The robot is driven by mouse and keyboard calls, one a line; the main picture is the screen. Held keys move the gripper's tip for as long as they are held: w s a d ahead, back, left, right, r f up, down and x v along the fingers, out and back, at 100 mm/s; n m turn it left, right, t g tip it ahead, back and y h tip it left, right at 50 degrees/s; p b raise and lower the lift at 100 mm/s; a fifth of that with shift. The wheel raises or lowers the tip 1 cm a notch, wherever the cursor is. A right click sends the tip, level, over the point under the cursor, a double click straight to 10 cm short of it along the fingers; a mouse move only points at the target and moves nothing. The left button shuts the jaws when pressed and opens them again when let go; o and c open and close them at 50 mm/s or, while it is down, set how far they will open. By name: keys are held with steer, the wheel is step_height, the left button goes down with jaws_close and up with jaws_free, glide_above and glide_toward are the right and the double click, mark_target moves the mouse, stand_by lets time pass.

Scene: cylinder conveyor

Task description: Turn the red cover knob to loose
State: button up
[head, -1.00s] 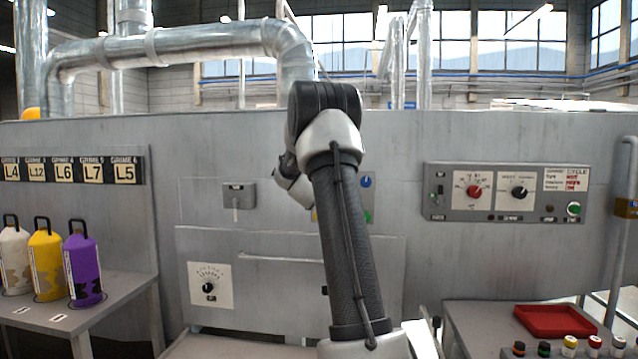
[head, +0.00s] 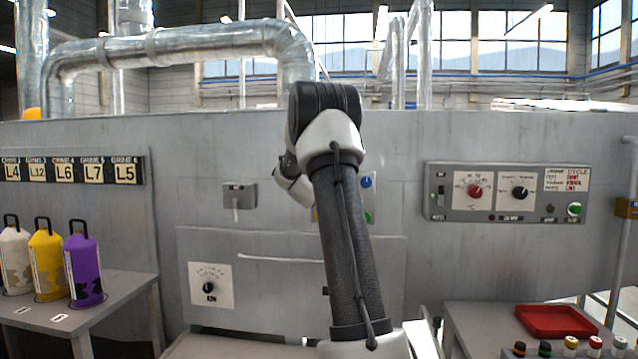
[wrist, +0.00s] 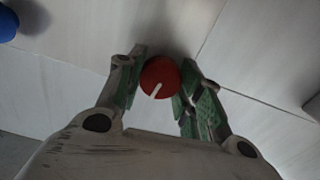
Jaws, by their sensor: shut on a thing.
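The red cover knob (wrist: 160,76) shows in the wrist view as a round red cap with a pale pointer line running toward the lower left. My gripper (wrist: 160,82) has its green-padded fingers on either side of the knob and is shut on it. In the head view my own arm hides the red cover knob and my gripper. A blue knob (head: 366,181) shows just right of my arm on the grey panel, and part of it is at the top left corner of the wrist view (wrist: 7,22).
The grey machine wall (head: 460,270) stands in front. A control box (head: 507,192) is at right and a small lever box (head: 240,195) left of my arm. Coloured bottles (head: 83,264) stand on the left table. A red tray (head: 552,320) lies on the right table.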

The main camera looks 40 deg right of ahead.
steer(key=shift+f, duration=0.2)
steer(key=o, duration=1)
steer(key=shift+r, duration=0.1)
steer(key=shift+o, duration=0.2)
steer(key=shift+s+a, duration=0.1)
steer(key=v, duration=1.1)
steer(key=shift+s+a, duration=0.25)
steer(key=shift+a, duration=0.1)
